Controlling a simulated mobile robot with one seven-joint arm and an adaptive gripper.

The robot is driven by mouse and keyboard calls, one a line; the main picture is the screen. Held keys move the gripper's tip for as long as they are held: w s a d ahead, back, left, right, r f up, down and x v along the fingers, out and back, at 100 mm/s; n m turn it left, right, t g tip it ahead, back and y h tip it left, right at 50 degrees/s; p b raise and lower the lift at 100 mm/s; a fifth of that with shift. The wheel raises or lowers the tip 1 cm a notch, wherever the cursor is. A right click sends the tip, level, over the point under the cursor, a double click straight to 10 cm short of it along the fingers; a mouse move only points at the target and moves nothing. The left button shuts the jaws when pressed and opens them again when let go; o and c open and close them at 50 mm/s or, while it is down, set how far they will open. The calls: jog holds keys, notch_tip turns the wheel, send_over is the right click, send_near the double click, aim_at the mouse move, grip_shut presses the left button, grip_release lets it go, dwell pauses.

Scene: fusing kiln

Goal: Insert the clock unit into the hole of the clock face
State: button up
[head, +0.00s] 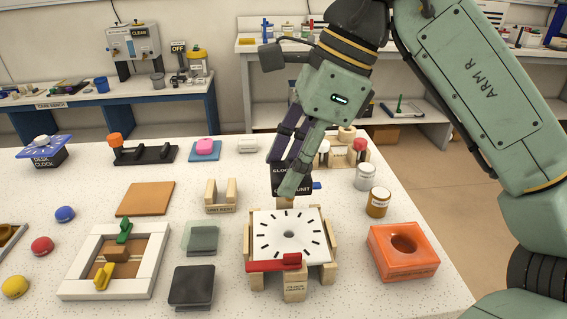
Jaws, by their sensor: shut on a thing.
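The clock face (266,223) is a white square plate with black hour marks and a round hole at its centre. It lies flat in a wooden clock cradle (293,291), with a red bar (272,265) across its front edge. My gripper (290,172) is shut on the clock unit (278,186), a dark box with white lettering. The unit is at the far side of the face, apart from the hole, and appears raised. The fingers hide much of the unit, and its underside is not clear. The wooden unit rest (221,208) left of it is empty.
An orange block with a round hole (402,262) stands right of the cradle. Jars (378,202) and a wooden rack stand behind it. Dark and glassy plates (192,287) and a white frame (76,289) lie left.

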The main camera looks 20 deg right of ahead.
aim_at(289, 200)
jog(key=shift+f+b, duration=2.2)
jog(key=shift+f, duration=0.7)
jog(key=shift+f+b, duration=1.45)
jog(key=shift+f, duration=0.55)
jog(key=o, duration=1.2)
jog(key=shift+r, duration=0.1)
jog(key=shift+v, duration=3.75)
